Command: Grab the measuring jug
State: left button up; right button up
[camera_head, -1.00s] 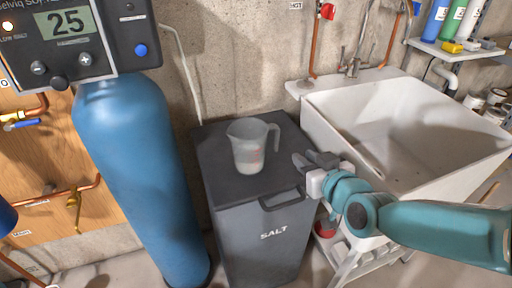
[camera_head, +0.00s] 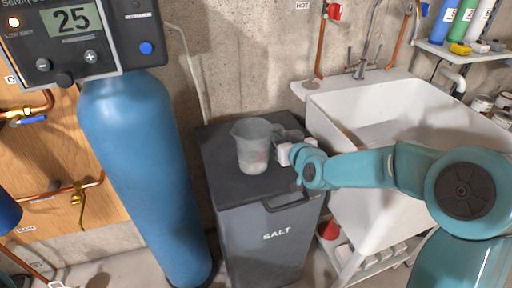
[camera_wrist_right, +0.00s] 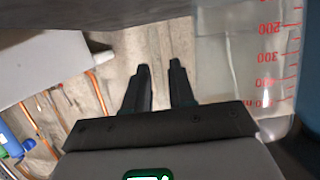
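The measuring jug (camera_head: 254,148) is clear plastic with red marks and stands upright on the dark grey salt bin (camera_head: 222,172). In the right wrist view the jug (camera_wrist_right: 255,60) fills the right side, its scale numbers upside down. My right gripper (camera_head: 285,136) is at the jug's right side, where the handle is, and its fingers partly hide the handle. In the right wrist view its two dark fingers (camera_wrist_right: 160,66) are apart with a bare gap between them, just left of the jug. Whether they touch the jug, I cannot tell. My left gripper is out of view.
A tall blue tank (camera_head: 142,165) with a grey control head (camera_head: 68,40) stands left of the bin. A white sink (camera_head: 352,175) stands close on the right, below my right arm. A concrete wall (camera_head: 235,60) is behind.

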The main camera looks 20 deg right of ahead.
jog(key=shift+w+d+f, duration=0.1)
jog(key=shift+w, duration=0.35)
jog(key=shift+c, duration=0.3)
grip_shut()
